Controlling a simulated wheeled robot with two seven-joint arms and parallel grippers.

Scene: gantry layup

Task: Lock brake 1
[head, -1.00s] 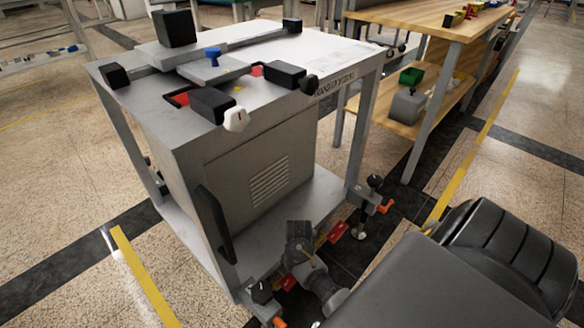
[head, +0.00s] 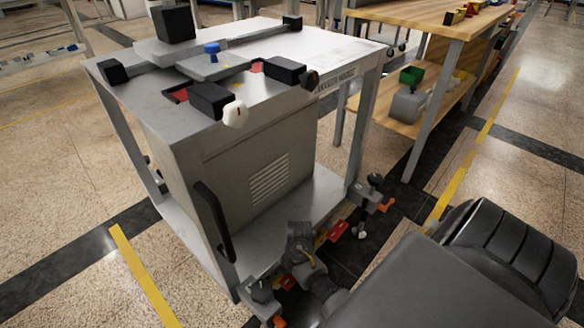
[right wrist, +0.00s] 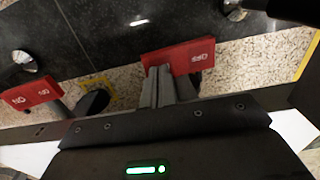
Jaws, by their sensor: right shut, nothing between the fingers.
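A grey cart (head: 190,215) stands in the middle of the head view. Low at its near corners are casters with red plates and orange levers. One red plate (head: 338,231) is right of my right gripper (head: 299,232); another (head: 288,282) is below it, partly hidden by my arm. In the right wrist view my right gripper (right wrist: 160,85) is shut and empty, its tips at or close against the lower edge of a red plate (right wrist: 182,57). Contact is unclear. A second red plate (right wrist: 32,92) is at left. No brake number is readable. My left gripper is not in view.
A black handle (head: 215,222) stands out from the cart's side. A white knob (head: 235,113) and black blocks (head: 212,100) are on its top. A wooden workbench (head: 420,14) stands behind at right. Floor at left is clear.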

